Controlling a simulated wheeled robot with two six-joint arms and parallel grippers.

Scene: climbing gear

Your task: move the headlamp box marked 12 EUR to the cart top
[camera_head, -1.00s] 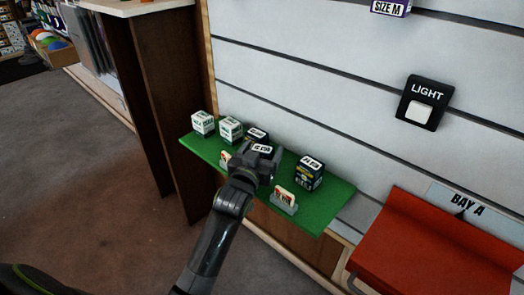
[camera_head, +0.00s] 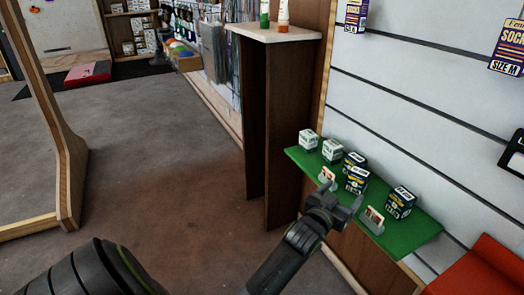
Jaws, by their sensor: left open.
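Several small boxes stand on a green shelf (camera_head: 416,231). Three are dark blue: a rear one (camera_head: 354,162), one in front of it (camera_head: 356,181) and one farther right (camera_head: 399,204). The print on the boxes and on two small price cards is too small to read, so I cannot tell which is marked 12 EUR. My left gripper (camera_head: 343,198) is open and empty by the shelf's front edge, just in front of the middle dark box and apart from it. A red surface (camera_head: 480,278), possibly the cart top, is cut off at the lower right. My right gripper is not in view.
Two white boxes (camera_head: 309,140) (camera_head: 332,150) stand at the shelf's left end. Price cards in holders (camera_head: 327,176) (camera_head: 373,219) line its front edge. A brown cabinet (camera_head: 290,120) stands left of the shelf. A slatted wall (camera_head: 430,110) rises behind. Open floor (camera_head: 150,150) lies left.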

